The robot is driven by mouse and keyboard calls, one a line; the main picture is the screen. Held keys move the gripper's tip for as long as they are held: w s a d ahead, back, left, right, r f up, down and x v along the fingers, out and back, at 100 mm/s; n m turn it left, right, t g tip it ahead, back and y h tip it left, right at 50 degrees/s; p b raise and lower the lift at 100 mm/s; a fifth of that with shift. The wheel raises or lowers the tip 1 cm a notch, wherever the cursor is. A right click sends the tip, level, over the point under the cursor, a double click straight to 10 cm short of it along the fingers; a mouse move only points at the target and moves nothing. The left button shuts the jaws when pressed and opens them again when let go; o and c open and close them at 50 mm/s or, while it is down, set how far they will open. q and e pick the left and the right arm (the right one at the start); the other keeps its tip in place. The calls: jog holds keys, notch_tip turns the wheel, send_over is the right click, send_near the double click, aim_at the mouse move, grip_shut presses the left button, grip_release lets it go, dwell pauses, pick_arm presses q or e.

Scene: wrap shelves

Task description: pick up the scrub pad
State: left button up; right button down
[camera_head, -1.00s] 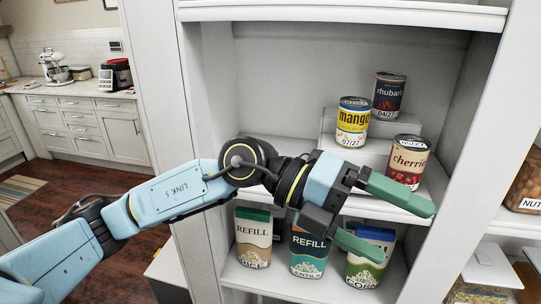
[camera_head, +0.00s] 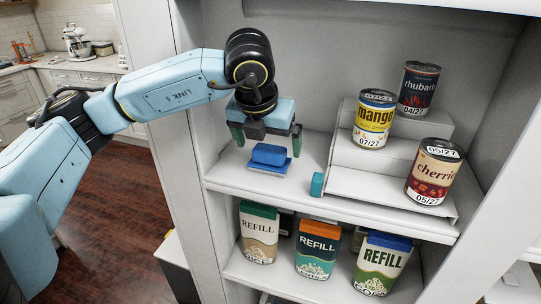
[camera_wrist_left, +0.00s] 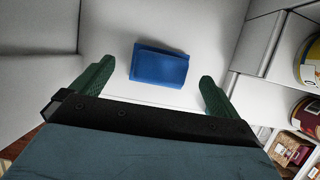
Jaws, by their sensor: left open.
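The scrub pad (camera_head: 269,155) is a small blue block with a darker blue layer under it, lying on the left part of the middle shelf. In the left wrist view the blue pad (camera_wrist_left: 158,65) lies ahead of the fingers, between their lines and apart from both. My left gripper (camera_head: 267,143) is open and empty, with green fingers pointing down above and around the pad's position; whether it is directly over the pad is hard to tell. It also shows in the left wrist view (camera_wrist_left: 155,85). My right gripper is not in view.
A white stepped riser (camera_head: 375,160) to the right holds a mango can (camera_head: 373,119), a rhubarb can (camera_head: 417,88) and a cherries can (camera_head: 433,171). A teal cylinder (camera_head: 317,184) lies by the riser's front left. Refill boxes (camera_head: 318,249) stand on the shelf below.

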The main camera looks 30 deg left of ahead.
aim_at(268, 149)
pick_arm(q)
jog(key=shift+p+x, duration=0.4)
jog(key=shift+x, duration=1.45)
jog(key=shift+s+d, duration=0.1)
jog(key=c, duration=1.1)
jog(key=shift+s+r+b, duration=0.15)
jog(key=shift+r+b, duration=0.15)
jog(key=shift+b, duration=0.15)
notch_tip(268, 149, up, 6)
jog(key=shift+d+f+b, duration=0.1)
jog(key=shift+b, duration=0.45)
jog(key=s+d+b, duration=0.4)
jog(key=s+b, duration=0.1)
jog(key=s, duration=1.4)
jog(key=shift+d+r+b, duration=0.25)
jog(key=shift+r+b, duration=0.05)
jog(key=shift+b, duration=0.05)
jog(key=shift+s, duration=0.1)
